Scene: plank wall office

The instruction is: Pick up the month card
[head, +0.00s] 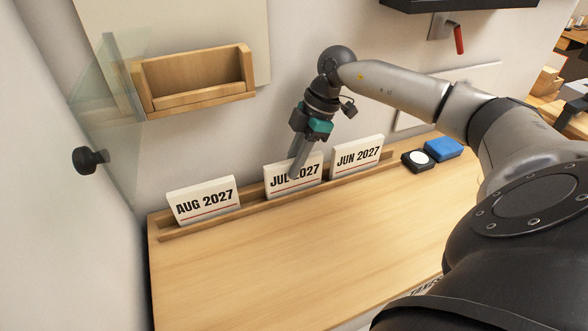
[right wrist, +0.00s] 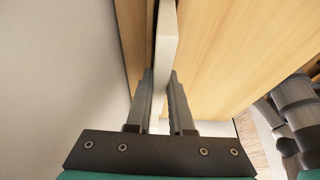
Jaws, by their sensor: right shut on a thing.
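Three white month cards stand in a wooden rail (head: 250,206) on the desk. The AUG 2027 card (head: 203,200) is at the left, the JUL 2027 card (head: 281,184) in the middle and the JUN 2027 card (head: 356,157) at the right. My right gripper (head: 296,172) reaches down from above onto the JUL 2027 card and covers part of its lettering. In the right wrist view its fingers (right wrist: 160,82) are shut on the card (right wrist: 166,45), seen edge-on between them. The card appears to be still in the rail. My left gripper is not in view.
An empty wooden wall box (head: 195,80) hangs above the left card, beside a glass panel (head: 105,115) with a dark knob (head: 90,160). A black block with a white disc (head: 417,160) and a blue block (head: 443,149) lie right of the rail. The front desk surface (head: 290,260) is clear.

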